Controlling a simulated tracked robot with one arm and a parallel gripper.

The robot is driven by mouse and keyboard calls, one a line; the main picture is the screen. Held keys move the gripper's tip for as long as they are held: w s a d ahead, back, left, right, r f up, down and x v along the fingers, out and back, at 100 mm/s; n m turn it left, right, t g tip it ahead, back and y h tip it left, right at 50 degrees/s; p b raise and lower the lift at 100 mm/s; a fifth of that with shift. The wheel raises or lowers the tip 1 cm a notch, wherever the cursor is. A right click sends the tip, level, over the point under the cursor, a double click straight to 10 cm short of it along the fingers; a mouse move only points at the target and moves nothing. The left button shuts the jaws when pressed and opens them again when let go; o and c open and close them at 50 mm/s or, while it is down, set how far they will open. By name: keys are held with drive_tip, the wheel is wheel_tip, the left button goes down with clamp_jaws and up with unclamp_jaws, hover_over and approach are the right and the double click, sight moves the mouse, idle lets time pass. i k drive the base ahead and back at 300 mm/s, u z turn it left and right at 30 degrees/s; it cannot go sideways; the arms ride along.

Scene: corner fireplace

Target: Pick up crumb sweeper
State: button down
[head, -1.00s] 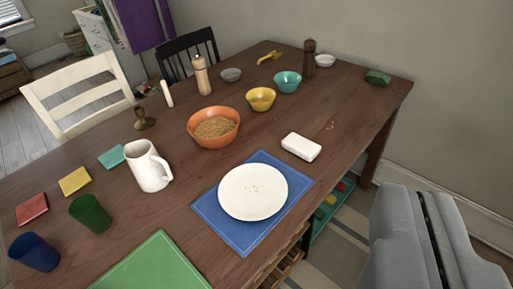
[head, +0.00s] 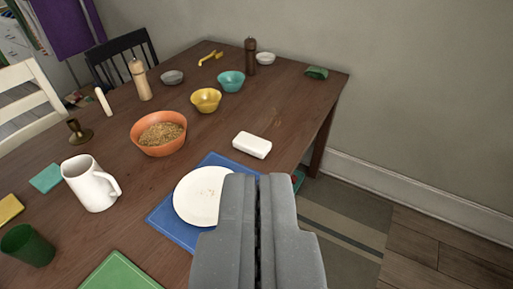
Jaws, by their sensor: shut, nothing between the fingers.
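I cannot tell for certain which thing is the crumb sweeper. A white rounded block (head: 252,145) lies on the brown table just beyond the blue placemat (head: 164,217). A small dark green object (head: 316,72) lies near the table's far right corner. Either could be it. My gripper (head: 258,178) is grey, shut and empty. In the picture it sits below the white block and covers the right part of the placemat and the edge of the white plate (head: 198,197). It touches neither candidate.
An orange bowl (head: 158,133) of grain, a yellow bowl (head: 205,100), a teal bowl (head: 231,81) and a white jug (head: 89,184) stand to the left. Two mills stand farther back. The table right of the white block is mostly clear. Wall and floor lie beyond.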

sight(258, 146)
drive_tip(key=z, duration=0.05)
drive_tip(key=k, duration=0.4)
drive_tip(key=z, duration=0.75)
drive_tip(key=i, duration=2.05)
drive_tip(key=u, duration=0.55)
